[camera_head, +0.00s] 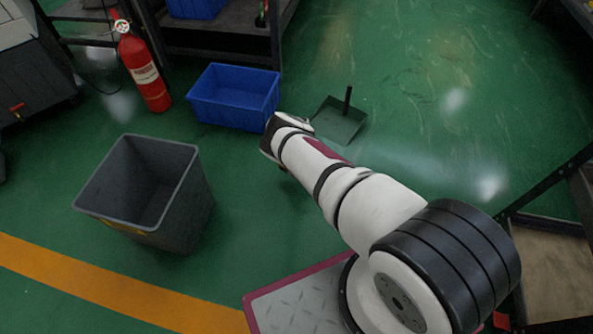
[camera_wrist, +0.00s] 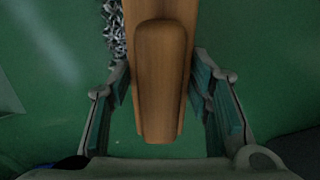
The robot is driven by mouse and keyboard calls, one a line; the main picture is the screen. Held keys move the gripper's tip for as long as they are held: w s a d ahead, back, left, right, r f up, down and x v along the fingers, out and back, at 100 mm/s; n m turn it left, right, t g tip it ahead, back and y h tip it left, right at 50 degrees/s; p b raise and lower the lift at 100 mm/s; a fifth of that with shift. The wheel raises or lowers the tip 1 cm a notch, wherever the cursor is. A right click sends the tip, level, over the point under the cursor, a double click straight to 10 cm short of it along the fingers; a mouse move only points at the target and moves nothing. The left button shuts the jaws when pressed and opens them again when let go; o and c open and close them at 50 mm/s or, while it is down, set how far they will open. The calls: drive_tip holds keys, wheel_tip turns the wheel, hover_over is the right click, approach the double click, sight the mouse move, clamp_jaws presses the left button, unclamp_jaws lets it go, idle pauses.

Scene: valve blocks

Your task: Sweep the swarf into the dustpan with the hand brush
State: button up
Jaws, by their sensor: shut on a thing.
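The hand brush (camera_wrist: 161,80) has a wooden handle and back and runs up the middle of the wrist view. My gripper (camera_wrist: 160,88) is shut on its handle, with one finger on either side. The swarf (camera_wrist: 115,30) is a strip of silvery curls on the green floor, along the brush's upper left side; the brush may cover part of it. The bristles are not visible. The dustpan (camera_head: 338,122), dark green with an upright black handle, sits on the floor just beyond my arm's end in the head view. My arm hides the gripper, brush and swarf there.
A blue crate (camera_head: 235,112) stands left of the dustpan. A grey bin (camera_head: 185,215) stands left of my arm. A red fire extinguisher (camera_head: 143,65) stands by a bench (camera_head: 220,45) at the back. The floor right of the dustpan is clear.

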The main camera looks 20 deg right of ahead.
drive_tip(key=shift+w+f+b, duration=0.2)
drive_tip(key=shift+f+b, duration=0.7)
drive_tip(key=shift+b, duration=0.25)
drive_tip(key=shift+w+f+b, duration=0.2)
drive_tip(key=shift+f+b, duration=0.7)
drive_tip(key=shift+b, duration=0.2)
drive_tip(key=shift+w+f+m, duration=0.25)
drive_tip(key=shift+f+m, duration=0.05)
drive_tip(key=shift+f, duration=0.15)
drive_tip(key=shift+a+f, duration=0.1)
drive_tip(key=shift+f, duration=0.2)
drive_tip(key=shift+f, duration=0.55)
drive_tip(key=shift+r, duration=0.3)
drive_tip(key=shift+p, duration=0.3)
drive_tip(key=shift+s+a+r+p, duration=0.1)
drive_tip(key=shift+a+r+p, duration=0.15)
drive_tip(key=shift+r+p, duration=0.35)
drive_tip(key=shift+s+a+r+p, duration=0.1)
drive_tip(key=shift+a+r+p, duration=0.1)
drive_tip(key=shift+r+p, duration=0.35)
drive_tip(key=shift+s+a+r+p, duration=0.2)
drive_tip(key=shift+a+r+p, duration=0.1)
drive_tip(key=shift+r+p, duration=0.45)
drive_tip(key=shift+s+a+r+p, duration=0.2)
drive_tip(key=shift+a+r+p, duration=0.1)
drive_tip(key=shift+r+p, duration=0.45)
drive_tip(key=shift+s+a+r+p, duration=0.25)
drive_tip(key=shift+r+p, duration=0.3)
drive_tip(key=shift+r, duration=0.35)
